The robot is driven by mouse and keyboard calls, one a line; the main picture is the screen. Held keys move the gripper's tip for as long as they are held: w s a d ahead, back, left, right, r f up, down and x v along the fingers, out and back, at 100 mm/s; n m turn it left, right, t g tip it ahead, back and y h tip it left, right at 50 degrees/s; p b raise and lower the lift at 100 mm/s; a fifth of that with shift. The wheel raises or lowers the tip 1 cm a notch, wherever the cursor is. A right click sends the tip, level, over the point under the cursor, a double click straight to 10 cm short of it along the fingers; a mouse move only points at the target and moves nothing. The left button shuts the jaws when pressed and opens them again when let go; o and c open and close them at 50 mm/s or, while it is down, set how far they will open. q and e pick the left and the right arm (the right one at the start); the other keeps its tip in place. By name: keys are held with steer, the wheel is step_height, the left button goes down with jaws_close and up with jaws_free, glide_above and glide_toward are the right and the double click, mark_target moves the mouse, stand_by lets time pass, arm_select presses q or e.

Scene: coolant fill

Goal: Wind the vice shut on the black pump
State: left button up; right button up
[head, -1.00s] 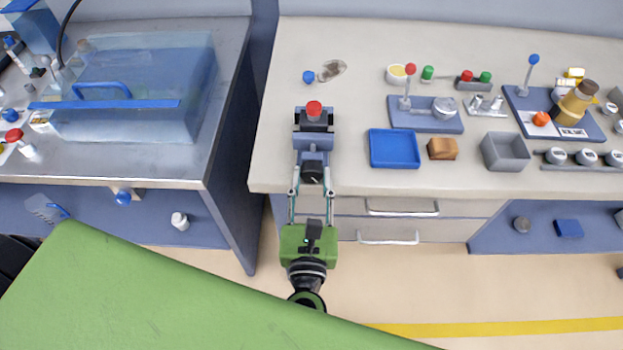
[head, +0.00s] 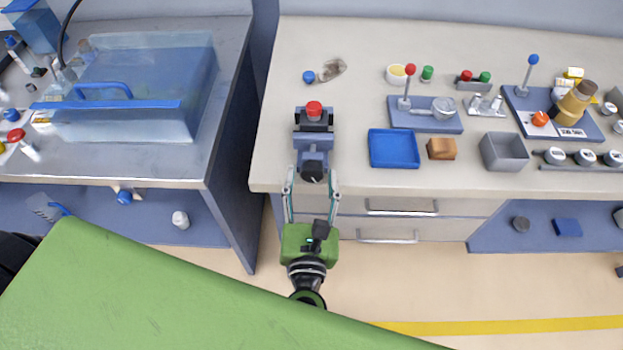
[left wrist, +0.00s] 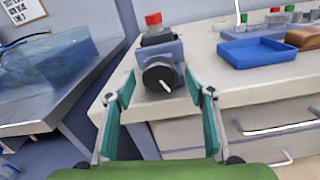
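The blue-grey vice (head: 313,142) stands at the front left edge of the bench. The black pump (head: 314,122) with a red cap (head: 314,108) sits upright at its far end; whether the jaws touch it I cannot tell. The vice's round black knob (head: 312,170) faces me, and in the left wrist view the knob (left wrist: 157,78) shows a pale mark pointing down and right. My left gripper (head: 312,178) is open, its fingers one on each side of the knob with gaps to it. The fingers also show in the left wrist view (left wrist: 160,84). My right gripper is not in view.
A blue tray (head: 394,163), a brown block (head: 441,149) and a grey bin (head: 503,152) stand right of the vice. A blue-capped part (head: 309,77) lies behind it. Drawer handles (head: 401,211) jut out below the bench top. Another bench stands left, across a gap.

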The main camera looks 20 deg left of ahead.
arm_select(q)
steer(key=shift+s, duration=0.1)
steer(key=v, duration=1.2)
